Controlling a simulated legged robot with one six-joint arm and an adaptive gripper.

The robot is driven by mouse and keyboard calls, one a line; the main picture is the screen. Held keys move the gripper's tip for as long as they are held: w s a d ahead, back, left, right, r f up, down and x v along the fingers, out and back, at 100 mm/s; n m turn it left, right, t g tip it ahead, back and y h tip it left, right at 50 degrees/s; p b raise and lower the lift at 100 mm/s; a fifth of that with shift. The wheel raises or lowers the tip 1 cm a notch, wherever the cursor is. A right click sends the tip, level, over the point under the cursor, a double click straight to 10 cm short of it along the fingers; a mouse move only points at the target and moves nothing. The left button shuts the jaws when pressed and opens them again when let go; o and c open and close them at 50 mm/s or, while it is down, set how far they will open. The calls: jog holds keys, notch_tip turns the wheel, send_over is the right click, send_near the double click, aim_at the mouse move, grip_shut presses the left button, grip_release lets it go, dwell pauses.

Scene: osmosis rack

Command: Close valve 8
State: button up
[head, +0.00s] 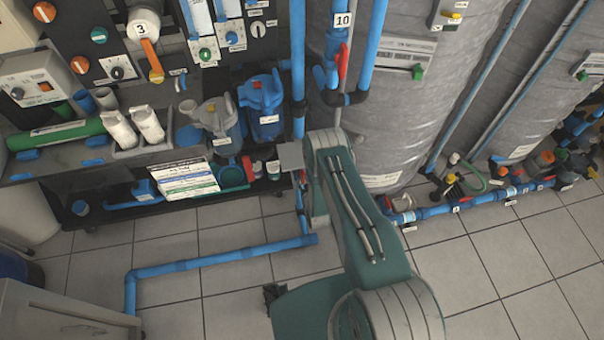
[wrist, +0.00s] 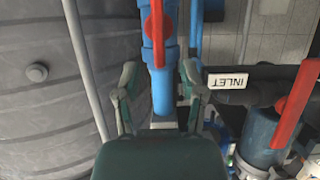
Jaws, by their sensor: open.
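In the wrist view a red lever handle (wrist: 157,25) lies along a blue pipe (wrist: 160,98), straight ahead of my gripper. I cannot read a number on it, and no label 8 is legible in either view. My gripper (wrist: 160,80) is open and empty, one finger on each side of the pipe. The handle lies beyond the fingertips; whether either finger touches the pipe I cannot tell. In the head view my own arm hides the gripper. A red handle (head: 343,62) labelled 10 hangs on blue pipes there.
In the wrist view a second red handle (wrist: 297,104) and an INLET label (wrist: 238,81) are at right. A grey tank (wrist: 50,105) fills the left. In the head view, blue floor pipes (head: 215,258) cross the tiles, and a panel and shelf crowd the left.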

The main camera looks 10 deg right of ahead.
aim_at(303, 176)
jog(key=shift+x, duration=2.75)
grip_shut()
